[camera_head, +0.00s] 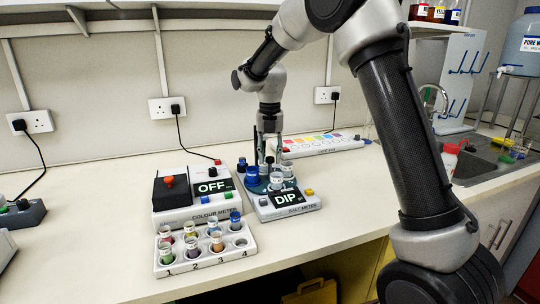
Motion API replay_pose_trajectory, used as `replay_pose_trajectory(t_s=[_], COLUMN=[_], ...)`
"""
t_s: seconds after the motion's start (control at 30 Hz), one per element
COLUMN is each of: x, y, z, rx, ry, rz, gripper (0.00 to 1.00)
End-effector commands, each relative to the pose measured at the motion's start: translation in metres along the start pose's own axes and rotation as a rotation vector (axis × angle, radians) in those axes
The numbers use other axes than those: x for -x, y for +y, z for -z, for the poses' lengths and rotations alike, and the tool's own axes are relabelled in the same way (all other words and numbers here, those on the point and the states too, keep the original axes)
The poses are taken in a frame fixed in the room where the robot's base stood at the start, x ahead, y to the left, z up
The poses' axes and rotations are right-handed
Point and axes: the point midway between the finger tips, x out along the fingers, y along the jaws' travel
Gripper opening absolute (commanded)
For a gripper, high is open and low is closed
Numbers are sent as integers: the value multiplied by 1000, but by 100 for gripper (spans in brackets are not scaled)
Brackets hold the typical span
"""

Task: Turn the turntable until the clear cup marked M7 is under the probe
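The turntable (258,188) is a dark blue disc on the salt meter (300,207), whose display reads DIP. Several small cups stand on it. A clear cup (287,171) is at its right and another clear cup (276,181) at its front. A blue item (251,175) is at its left. No M7 mark is legible, so I cannot tell which cup bears it. My gripper (268,158) points down over the back of the turntable. Its fingers are too small and overlapped to show their opening or any contact. The probe cannot be told apart from the dark upright parts there.
The colour meter (211,200), reading OFF, stands left of the turntable. A white rack (206,259) of numbered vials is in front of it. A long white strip (322,146) with coloured patches lies behind. The sink (485,165) is at right.

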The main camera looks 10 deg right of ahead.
Motion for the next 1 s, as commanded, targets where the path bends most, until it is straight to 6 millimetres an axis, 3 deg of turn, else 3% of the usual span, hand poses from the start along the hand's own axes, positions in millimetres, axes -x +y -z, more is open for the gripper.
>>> replay_pose_trajectory(t_s=[0.5,0.7,1.0], x=[100,116,116], y=[0,0,0], z=[-1,0,0], rx=[0,0,-2], ry=[-3,-1,-1], rz=[-2,-1,0], gripper=[35,35,35])
